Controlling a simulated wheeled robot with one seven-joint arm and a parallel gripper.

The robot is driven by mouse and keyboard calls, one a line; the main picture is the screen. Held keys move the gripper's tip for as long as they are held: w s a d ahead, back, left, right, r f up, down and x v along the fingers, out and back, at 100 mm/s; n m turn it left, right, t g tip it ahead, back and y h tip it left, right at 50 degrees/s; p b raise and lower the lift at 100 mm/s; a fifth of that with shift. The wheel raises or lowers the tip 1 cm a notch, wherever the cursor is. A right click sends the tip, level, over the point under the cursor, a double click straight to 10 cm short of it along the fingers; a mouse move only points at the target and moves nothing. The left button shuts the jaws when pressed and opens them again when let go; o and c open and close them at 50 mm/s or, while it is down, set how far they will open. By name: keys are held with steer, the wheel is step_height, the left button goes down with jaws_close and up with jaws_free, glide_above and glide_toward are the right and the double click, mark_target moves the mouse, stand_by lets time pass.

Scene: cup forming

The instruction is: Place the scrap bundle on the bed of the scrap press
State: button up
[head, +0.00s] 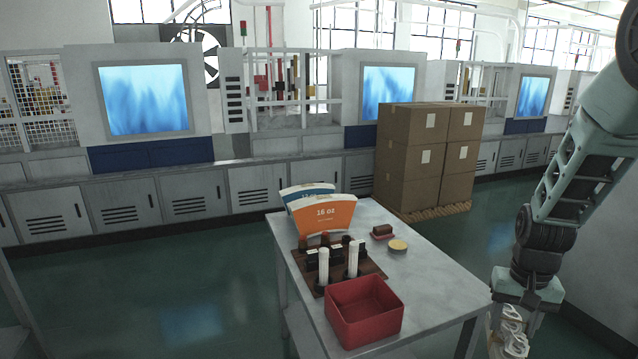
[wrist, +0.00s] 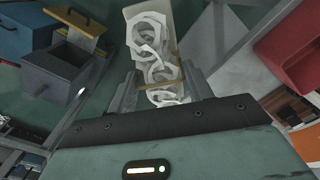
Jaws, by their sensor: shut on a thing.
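The scrap bundle (head: 509,338) is a stack of white looped offcuts, low at the right edge of the table in the head view. In the wrist view the bundle (wrist: 150,48) shows pale rings with a tan band around them. My gripper (head: 515,315) points down and is shut on the bundle; both fingers flank it in the wrist view (wrist: 160,88). A grey open-topped box with a yellow plate (wrist: 80,32) above it stands on the floor at the upper left of the wrist view, apart from the bundle. I cannot tell if it is the scrap press.
A grey table (head: 440,285) holds a red bin (head: 365,318), two paper cup blanks (head: 322,215), white posts and small items. A blue box (wrist: 22,35) stands beside the grey box. Stacked cartons (head: 428,155) and machines stand behind. Green floor is open at left.

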steer(key=s+a+f+n, duration=0.1)
steer(key=a+f+n, duration=0.1)
steer(key=f, duration=0.4)
steer(key=s+a+f+n, duration=0.1)
steer(key=a+f+n, duration=0.1)
steer(key=f, duration=0.5)
steer(key=shift+s+a, duration=0.4)
steer(key=shift+a, duration=0.35)
